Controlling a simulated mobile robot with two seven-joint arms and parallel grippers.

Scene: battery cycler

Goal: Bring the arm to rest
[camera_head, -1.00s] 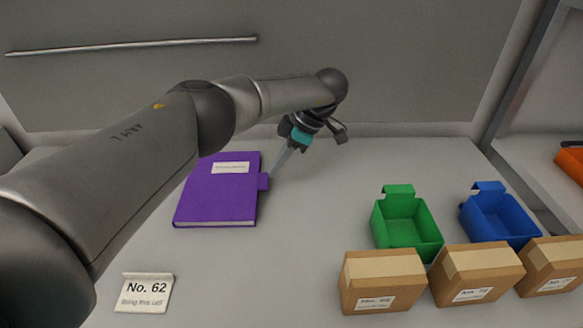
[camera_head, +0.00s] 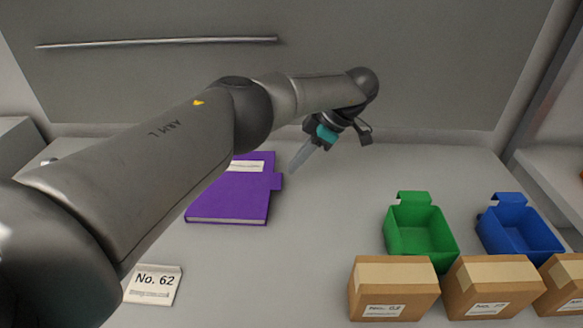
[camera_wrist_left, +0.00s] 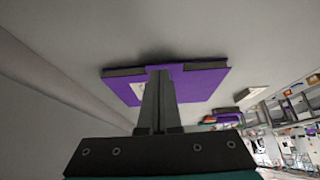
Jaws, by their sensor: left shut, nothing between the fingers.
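My left arm reaches in from the left across the head view. My left gripper (camera_head: 294,170) is shut and empty, its fingers pointing down and left beside the tab of a purple book (camera_head: 235,203) on the table. In the left wrist view the shut fingers (camera_wrist_left: 159,75) overlap the purple book (camera_wrist_left: 195,85) and its tab. I cannot tell whether the fingertips touch it. Part of the book is hidden behind my arm in the head view. My right gripper is not in view.
A green bin (camera_head: 419,232) and a blue bin (camera_head: 520,230) stand at the right. Several cardboard boxes (camera_head: 394,290) line the front right. A small card reading "No. 62" (camera_head: 153,285) is at front left. A rail (camera_head: 160,42) is on the back wall. The table's middle is clear.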

